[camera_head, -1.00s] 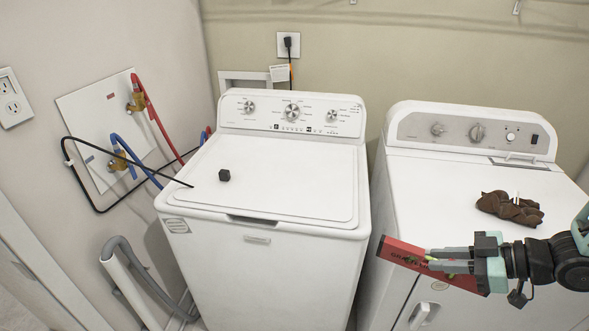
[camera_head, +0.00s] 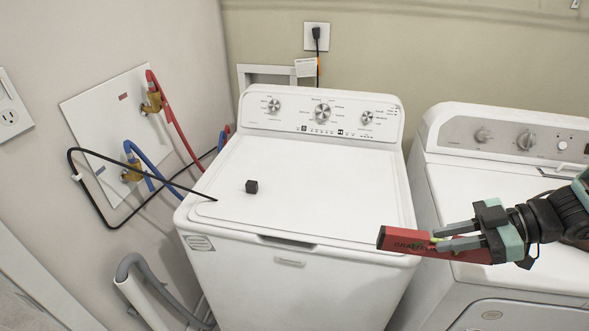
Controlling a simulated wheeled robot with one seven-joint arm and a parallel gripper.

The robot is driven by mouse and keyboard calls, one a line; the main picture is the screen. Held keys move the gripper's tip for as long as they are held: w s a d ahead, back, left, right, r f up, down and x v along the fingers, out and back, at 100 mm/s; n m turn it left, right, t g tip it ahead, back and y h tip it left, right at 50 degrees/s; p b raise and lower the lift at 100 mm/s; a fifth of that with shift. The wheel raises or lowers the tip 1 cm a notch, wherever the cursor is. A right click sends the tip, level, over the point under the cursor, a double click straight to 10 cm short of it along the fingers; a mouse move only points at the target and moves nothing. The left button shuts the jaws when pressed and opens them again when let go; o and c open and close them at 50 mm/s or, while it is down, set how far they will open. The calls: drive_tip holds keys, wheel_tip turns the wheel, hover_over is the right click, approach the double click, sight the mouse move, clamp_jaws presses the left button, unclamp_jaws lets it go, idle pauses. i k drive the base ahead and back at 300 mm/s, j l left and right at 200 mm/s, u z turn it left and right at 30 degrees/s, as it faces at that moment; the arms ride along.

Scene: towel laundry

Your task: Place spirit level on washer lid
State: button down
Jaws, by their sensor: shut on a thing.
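The red spirit level (camera_head: 405,239) is held in my gripper (camera_head: 437,238), at the right in the head view. My gripper is shut on it, and the fingers cover part of its middle. The level is nearly level, and its left end shows in front of the washer's front right corner. The washer lid (camera_head: 320,190) is shut, white and flat, left of the level.
A black hose or cable (camera_head: 150,176) ends on the lid's left edge. Red and blue hoses (camera_head: 172,115) hang at the left wall. The dryer (camera_head: 450,180) stands right of the washer, with a narrow gap between. Most of the lid is clear.

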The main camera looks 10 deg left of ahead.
sight(304, 179)
drive_tip(key=i+j, duration=0.25)
drive_tip(key=j, duration=0.15)
drive_tip(key=i+j, duration=0.25)
drive_tip(key=j, duration=0.15)
drive_tip(key=i+j, duration=0.5)
drive_tip(key=j, duration=0.25)
